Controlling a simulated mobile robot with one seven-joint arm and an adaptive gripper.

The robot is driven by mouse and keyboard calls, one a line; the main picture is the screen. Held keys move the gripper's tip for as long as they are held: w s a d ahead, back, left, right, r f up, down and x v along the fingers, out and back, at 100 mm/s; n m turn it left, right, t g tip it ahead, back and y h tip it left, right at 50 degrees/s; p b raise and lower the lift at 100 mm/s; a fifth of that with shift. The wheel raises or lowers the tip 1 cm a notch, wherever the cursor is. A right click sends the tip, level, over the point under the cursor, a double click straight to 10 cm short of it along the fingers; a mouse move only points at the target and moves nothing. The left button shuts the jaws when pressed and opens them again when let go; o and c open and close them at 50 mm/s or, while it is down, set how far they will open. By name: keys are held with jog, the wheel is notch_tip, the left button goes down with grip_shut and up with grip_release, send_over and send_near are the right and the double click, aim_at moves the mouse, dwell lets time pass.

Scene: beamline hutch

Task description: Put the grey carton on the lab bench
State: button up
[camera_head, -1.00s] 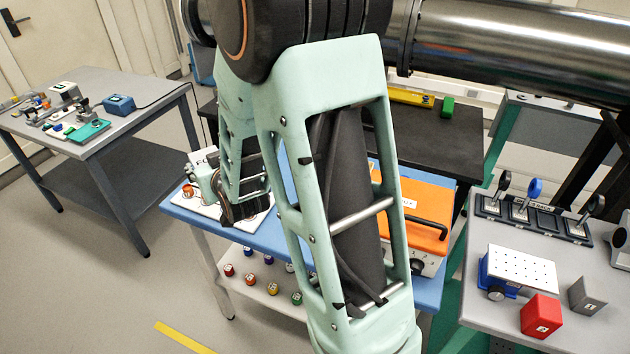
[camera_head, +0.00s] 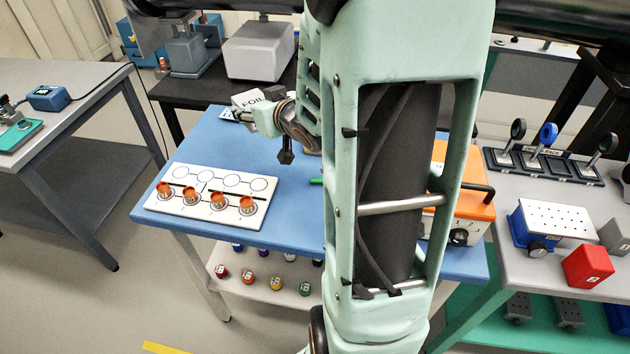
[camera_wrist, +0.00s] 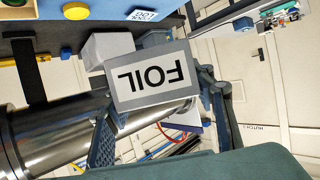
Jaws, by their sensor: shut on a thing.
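The grey carton, with a white label reading FOIL, shows in the wrist view (camera_wrist: 153,97) between the two fingers of my gripper (camera_wrist: 160,88). The label appears upside down there. In the head view the carton (camera_head: 247,97) is partly hidden by my gripper (camera_head: 262,115), which is shut on it above the far left part of the blue-topped table (camera_head: 290,215). A grey-topped bench (camera_head: 95,110) stands at the left and another grey-topped bench (camera_head: 520,262) at the right. I cannot tell which surface is the lab bench.
On the blue table are a white board (camera_head: 205,205) with several orange-topped pieces and an orange box (camera_head: 465,190). A black table (camera_head: 190,88) behind bears a grey device (camera_head: 260,50). The right bench holds a blue device (camera_head: 550,225) and a red block (camera_head: 588,266).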

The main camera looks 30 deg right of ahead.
jog(key=s+d+f+b, duration=0.4)
jog(key=s+d, duration=0.1)
jog(key=d, duration=0.1)
jog(key=b, duration=0.3)
send_over(261, 152)
jog(key=f, duration=0.9)
jog(key=shift+s+d+f, duration=0.1)
jog(key=shift+s+f, duration=0.1)
jog(key=shift+s, duration=0.05)
jog(key=f, duration=0.3)
jog(key=shift+w, duration=0.3)
jog(key=shift+f, duration=0.4)
